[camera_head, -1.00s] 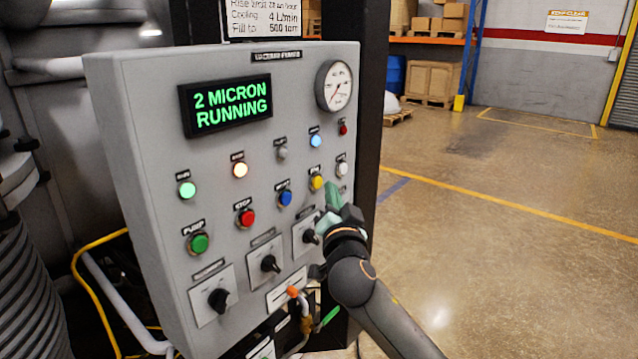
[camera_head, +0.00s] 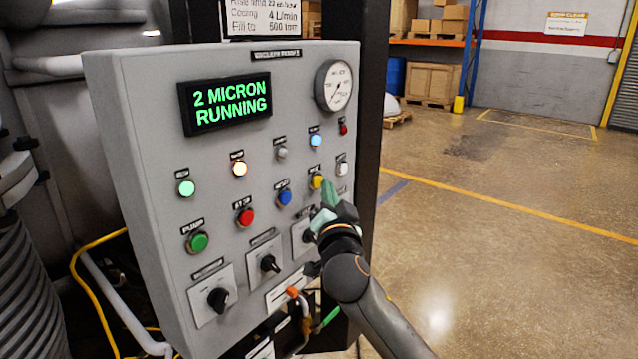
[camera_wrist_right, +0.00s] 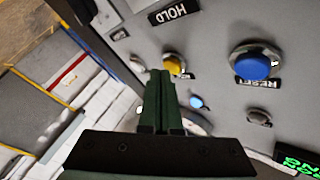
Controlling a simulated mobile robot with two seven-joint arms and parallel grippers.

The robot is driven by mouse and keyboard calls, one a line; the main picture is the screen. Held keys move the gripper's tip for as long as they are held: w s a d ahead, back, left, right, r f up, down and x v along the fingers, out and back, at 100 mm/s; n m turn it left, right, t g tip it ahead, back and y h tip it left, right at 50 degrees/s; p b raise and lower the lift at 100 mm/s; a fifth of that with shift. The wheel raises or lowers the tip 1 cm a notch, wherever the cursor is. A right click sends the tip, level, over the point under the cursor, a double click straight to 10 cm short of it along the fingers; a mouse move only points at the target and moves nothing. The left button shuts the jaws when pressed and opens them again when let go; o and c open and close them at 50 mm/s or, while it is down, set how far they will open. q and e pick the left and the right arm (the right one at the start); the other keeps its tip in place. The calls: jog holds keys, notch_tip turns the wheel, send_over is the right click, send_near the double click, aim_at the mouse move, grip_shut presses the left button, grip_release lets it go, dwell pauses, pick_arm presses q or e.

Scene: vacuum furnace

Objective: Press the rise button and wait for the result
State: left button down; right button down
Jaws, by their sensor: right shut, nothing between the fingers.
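The grey control panel (camera_head: 150,130) carries several coloured buttons, and their small labels are mostly unreadable, so I cannot tell which one is marked rise. My right gripper (camera_head: 329,194) is shut and empty, its green fingertips beside the yellow button (camera_head: 316,181). In the wrist view the shut fingers (camera_wrist_right: 160,80) point at the panel close to the yellow button (camera_wrist_right: 176,64); I cannot tell whether they touch it. The blue button (camera_head: 285,198), labelled RESET in the wrist view (camera_wrist_right: 255,62), is to its left in the head view. The display (camera_head: 225,100) reads "2 MICRON RUNNING". My left gripper is not in view.
A round gauge (camera_head: 334,86) sits at the panel's upper right. Black selector knobs (camera_head: 269,263) line the lower panel, one partly behind my right gripper. Hoses and an orange-tipped fitting (camera_head: 293,292) hang below. The floor (camera_head: 500,240) to the right is open.

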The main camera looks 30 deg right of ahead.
jog(key=shift+w+a, duration=0.15)
jog(key=shift+w, duration=0.15)
jog(key=shift+s, duration=0.15)
dwell(0.5)
jog(key=shift+s+d, duration=0.3)
jog(key=shift+s, duration=0.3)
jog(key=s, duration=0.1)
jog(key=s+d, duration=0.1)
jog(key=s, duration=0.1)
jog(key=s+d, duration=0.1)
jog(key=shift+s, duration=0.3)
jog(key=shift+f, duration=0.15)
dwell(0.5)
